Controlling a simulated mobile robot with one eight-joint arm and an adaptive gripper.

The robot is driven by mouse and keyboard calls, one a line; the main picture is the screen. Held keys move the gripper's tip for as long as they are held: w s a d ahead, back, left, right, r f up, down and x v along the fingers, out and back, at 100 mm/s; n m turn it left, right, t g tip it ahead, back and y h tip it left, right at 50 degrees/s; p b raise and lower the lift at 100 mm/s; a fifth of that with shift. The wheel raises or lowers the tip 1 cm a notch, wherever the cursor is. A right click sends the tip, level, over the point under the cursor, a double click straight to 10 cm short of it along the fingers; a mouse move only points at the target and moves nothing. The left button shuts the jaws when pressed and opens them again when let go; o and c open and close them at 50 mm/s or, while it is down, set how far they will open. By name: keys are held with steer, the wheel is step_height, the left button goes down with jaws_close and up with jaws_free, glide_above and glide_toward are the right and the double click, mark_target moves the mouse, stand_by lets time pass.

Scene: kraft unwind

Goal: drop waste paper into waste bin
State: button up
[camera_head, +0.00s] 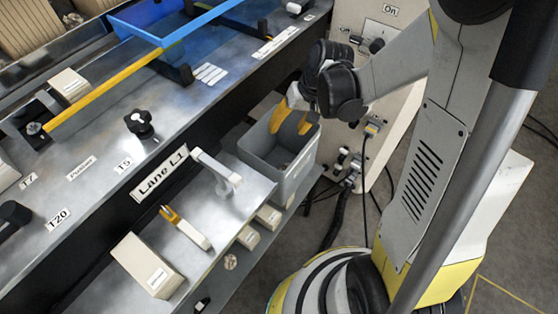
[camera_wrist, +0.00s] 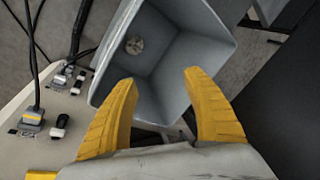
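The grey waste bin (camera_head: 297,178) stands at the right end of the low metal shelf, open at the top. My gripper (camera_head: 290,122) is over its far rim, with its yellow fingers spread apart and nothing between them. In the wrist view, the open gripper (camera_wrist: 160,76) points down into the waste bin (camera_wrist: 190,42). A small pale round crumpled thing, which looks like waste paper (camera_wrist: 134,45), lies on the bin floor, apart from the fingers. In the head view, another pale crumpled ball (camera_head: 231,262) lies on the lower shelf.
A white-handled tool (camera_head: 217,168), a yellow-tipped tool (camera_head: 186,228) and a beige box (camera_head: 147,265) are on the shelf left of the bin. A beige cabinet (camera_head: 350,45) with switches and cables stands behind the bin. The workbench with a blue tray (camera_head: 135,27) runs along the left.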

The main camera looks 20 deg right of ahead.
steer(key=v, duration=1.2)
steer(key=shift+a+r, duration=0.1)
steer(key=s+a+r+t+h, duration=0.1)
steer(key=s+r+t, duration=0.1)
steer(key=s, duration=0.3)
steer(key=s+a+r+n+t+h, duration=0.1)
steer(key=s+a+r+t+h, duration=0.1)
steer(key=s, duration=0.3)
steer(key=shift+s+a+n+t, duration=0.25)
steer(key=shift+a+n+t, duration=0.1)
steer(key=shift+t, duration=0.15)
stand_by(1.4)
